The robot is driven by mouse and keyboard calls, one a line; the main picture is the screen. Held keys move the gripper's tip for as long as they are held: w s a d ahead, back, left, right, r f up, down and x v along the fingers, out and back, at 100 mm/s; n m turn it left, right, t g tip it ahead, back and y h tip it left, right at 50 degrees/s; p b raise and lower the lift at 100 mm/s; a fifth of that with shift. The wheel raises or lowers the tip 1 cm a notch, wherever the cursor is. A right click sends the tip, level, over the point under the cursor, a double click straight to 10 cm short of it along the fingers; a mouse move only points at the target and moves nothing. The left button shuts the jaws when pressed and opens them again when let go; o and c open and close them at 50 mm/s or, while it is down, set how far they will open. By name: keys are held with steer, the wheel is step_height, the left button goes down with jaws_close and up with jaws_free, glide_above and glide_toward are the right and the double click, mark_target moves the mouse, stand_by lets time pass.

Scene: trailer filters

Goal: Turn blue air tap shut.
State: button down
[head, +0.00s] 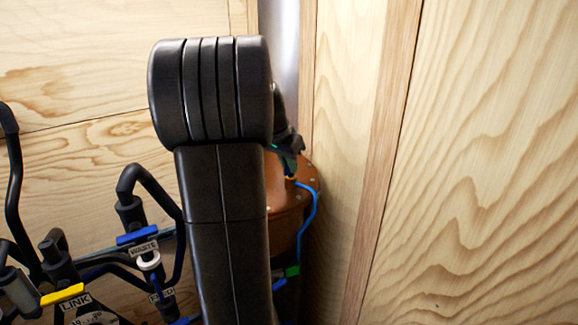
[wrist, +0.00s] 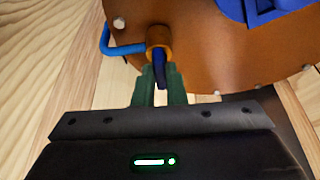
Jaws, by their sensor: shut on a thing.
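The blue air tap (wrist: 160,68) shows in the wrist view as a small dark-blue lever at a brass fitting (wrist: 158,38) on the round orange-brown lid (wrist: 205,55). My gripper (wrist: 160,88) has green fingers, one on each side of the lever, and is shut on its near end. The lever points from the fitting toward me. In the head view my arm covers most of the vessel (head: 285,205), and the air tap cannot be made out there.
A blue hose (head: 311,212) runs down the vessel's right side. A wooden wall (head: 480,160) stands close on the right. At left are black pipes, a blue-handled WASTE tap (head: 137,235) and a yellow-handled LINK tap (head: 62,294).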

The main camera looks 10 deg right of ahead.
steer(key=m, duration=0.2)
steer(key=m+g, duration=0.1)
steer(key=m, duration=0.1)
steer(key=m+g+h+b, duration=0.1)
steer(key=m, duration=0.1)
steer(key=shift+w+a, duration=0.1)
steer(key=shift+w, duration=0.2)
steer(key=m, duration=0.2)
steer(key=m+g, duration=0.1)
steer(key=m, duration=0.1)
steer(key=m+g+p, duration=0.1)
steer(key=m, duration=0.1)
steer(key=shift+w, duration=0.25)
steer(key=shift+m+g, duration=0.3)
steer(key=c, duration=1.5)
jaws_free()
steer(key=v, duration=1.3)
steer(key=shift+r, duration=0.45)
